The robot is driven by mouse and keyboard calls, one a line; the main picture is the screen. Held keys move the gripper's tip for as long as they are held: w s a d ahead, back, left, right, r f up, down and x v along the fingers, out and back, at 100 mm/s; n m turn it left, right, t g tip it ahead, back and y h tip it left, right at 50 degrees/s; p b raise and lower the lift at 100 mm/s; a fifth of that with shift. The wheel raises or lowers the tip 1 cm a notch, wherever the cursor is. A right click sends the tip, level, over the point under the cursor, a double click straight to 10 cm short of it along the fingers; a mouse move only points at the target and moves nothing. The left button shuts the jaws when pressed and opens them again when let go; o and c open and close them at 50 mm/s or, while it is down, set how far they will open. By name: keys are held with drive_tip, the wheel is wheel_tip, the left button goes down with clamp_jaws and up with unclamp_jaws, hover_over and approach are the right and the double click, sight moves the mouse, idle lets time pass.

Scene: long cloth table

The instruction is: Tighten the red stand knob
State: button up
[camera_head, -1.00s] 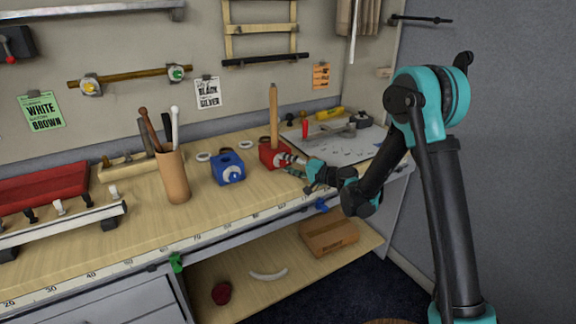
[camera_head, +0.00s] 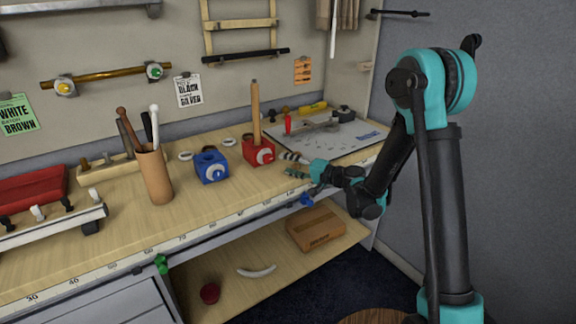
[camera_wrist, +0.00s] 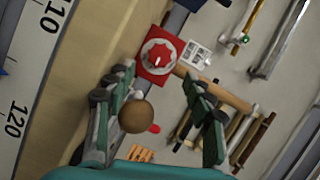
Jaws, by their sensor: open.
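The red stand (camera_head: 259,152) is a small block on the table with an upright wooden dowel (camera_head: 255,112) in it.
A blue stand (camera_head: 211,166) is left of the red one. Further left are a wooden cup (camera_head: 155,176) of tools and a red box (camera_head: 30,188). A grey board (camera_head: 340,138) with tools lies at the back right. The table front between cup and stands is clear.

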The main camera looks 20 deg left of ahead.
drive_tip(key=shift+s+r+n+h, duration=0.25)
drive_tip(key=shift+s+n+h, duration=0.05)
drive_tip(key=shift+s+n, duration=0.1)
drive_tip(key=s+d+r+n+t+h, duration=0.35)
drive_tip(key=s+r+n, duration=0.2)
drive_tip(key=n, duration=0.35)
approach(269, 159)
drive_tip(key=shift+g+h, duration=0.25)
drive_tip(key=shift+h, duration=0.2)
drive_tip(key=x, duration=0.6)
drive_tip(key=r+x, duration=0.1)
drive_tip(key=x, duration=0.2)
drive_tip(key=shift+a, duration=0.15)
drive_tip(key=shift+c, duration=0.4)
drive_tip(key=c, duration=1.1)
drive_tip(key=shift+m+g+y, duration=0.5)
drive_tip(key=shift+m, duration=0.6)
